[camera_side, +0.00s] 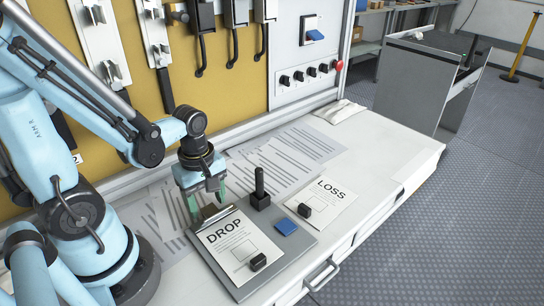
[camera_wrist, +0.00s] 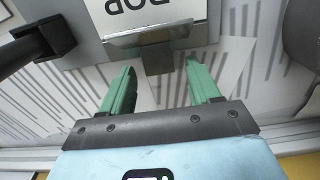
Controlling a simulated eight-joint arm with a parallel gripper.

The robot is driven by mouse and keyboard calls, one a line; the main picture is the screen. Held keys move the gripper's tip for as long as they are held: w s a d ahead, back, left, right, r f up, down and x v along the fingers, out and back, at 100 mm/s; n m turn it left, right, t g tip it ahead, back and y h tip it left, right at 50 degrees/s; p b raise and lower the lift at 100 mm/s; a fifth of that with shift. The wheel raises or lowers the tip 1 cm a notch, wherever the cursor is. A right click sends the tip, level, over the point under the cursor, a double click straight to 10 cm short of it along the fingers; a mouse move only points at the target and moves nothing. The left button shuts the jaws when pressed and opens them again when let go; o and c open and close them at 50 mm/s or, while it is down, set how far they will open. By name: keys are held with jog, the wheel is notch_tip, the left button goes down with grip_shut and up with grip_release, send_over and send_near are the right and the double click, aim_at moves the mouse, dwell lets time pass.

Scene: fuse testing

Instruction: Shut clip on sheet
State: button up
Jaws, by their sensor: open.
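The clip (camera_side: 213,214) is a metal piece at the top edge of the white DROP sheet (camera_side: 225,248), on a grey board (camera_side: 283,258). In the wrist view the clip (camera_wrist: 146,36) lies across the top of the sheet (camera_wrist: 150,10), its dark tab pointing at my gripper. My gripper (camera_side: 208,203) points down just behind the clip. Its two green fingers (camera_wrist: 160,72) are apart, one on each side of the tab, with nothing held. Whether they touch the tab, and whether the clip presses on the sheet, I cannot tell.
A black upright handle (camera_side: 260,190) stands right of the DROP sheet. A blue block (camera_side: 285,227) is on the board, and a LOSS sheet (camera_side: 328,203) lies to the right. Black blocks sit on both sheets. Printed papers (camera_side: 290,155) cover the bench behind; the bench's right end is mostly clear.

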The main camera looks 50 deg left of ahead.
jog(key=shift+c, duration=0.2)
jog(key=c, duration=1)
jog(key=shift+d+y, duration=0.1)
jog(key=shift+y, duration=0.2)
jog(key=y, duration=0.1)
jog(key=d+y, duration=0.1)
jog(key=y, duration=0.1)
jog(key=shift+r, duration=0.4)
jog(key=shift+d+r+y, duration=0.1)
jog(key=shift+d+y, duration=0.2)
jog(key=shift+y, duration=0.75)
jog(key=shift+d+r+y, duration=0.1)
jog(key=shift+d+y, duration=0.2)
jog(key=shift+y, duration=0.75)
